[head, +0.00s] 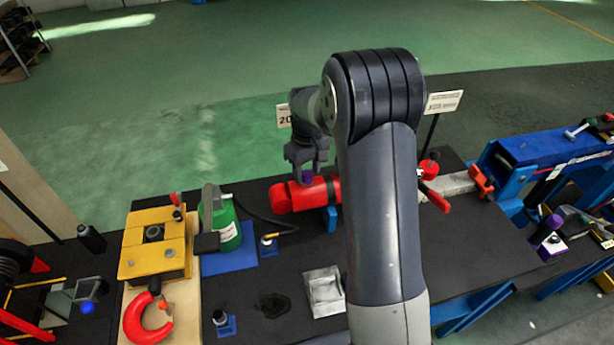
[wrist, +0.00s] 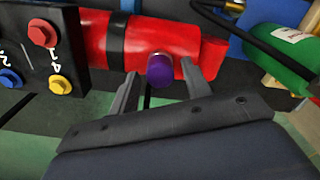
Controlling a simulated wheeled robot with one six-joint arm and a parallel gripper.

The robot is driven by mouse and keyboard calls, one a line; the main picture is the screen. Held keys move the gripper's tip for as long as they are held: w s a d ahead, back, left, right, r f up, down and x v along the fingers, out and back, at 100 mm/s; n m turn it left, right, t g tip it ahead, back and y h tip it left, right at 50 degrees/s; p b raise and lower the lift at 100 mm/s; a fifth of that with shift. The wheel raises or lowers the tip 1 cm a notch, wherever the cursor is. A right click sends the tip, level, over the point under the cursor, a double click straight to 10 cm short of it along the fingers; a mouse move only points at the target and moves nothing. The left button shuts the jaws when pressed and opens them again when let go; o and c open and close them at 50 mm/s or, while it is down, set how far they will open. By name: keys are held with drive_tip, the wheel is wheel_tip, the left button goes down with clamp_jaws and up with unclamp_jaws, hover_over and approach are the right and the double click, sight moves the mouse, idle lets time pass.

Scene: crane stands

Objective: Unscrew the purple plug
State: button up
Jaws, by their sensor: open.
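The purple plug (wrist: 160,70) sits on the side of a red cylinder (wrist: 187,40) in the wrist view, centred between my gripper's two fingers. My gripper (wrist: 161,82) is open, with one finger on each side of the plug and a visible gap to both. In the head view my gripper (head: 305,177) hangs over the red cylinder (head: 284,197), with the purple plug (head: 307,176) just visible between its fingers. How far the plug is screwed in cannot be told.
A green canister (head: 223,222) with a black hose stands left of the cylinder on a blue mat. A dark panel with coloured knobs (wrist: 43,33) is at the left of the wrist view. A yellow clamp block (head: 156,246) and white tray (head: 324,291) are nearby.

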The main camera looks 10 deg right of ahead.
drive_tip(key=m, duration=0.5)
idle(0.4)
clamp_jaws()
drive_tip(key=shift+r, duration=0.1)
idle(0.4)
drive_tip(key=n, duration=0.5)
idle(0.5)
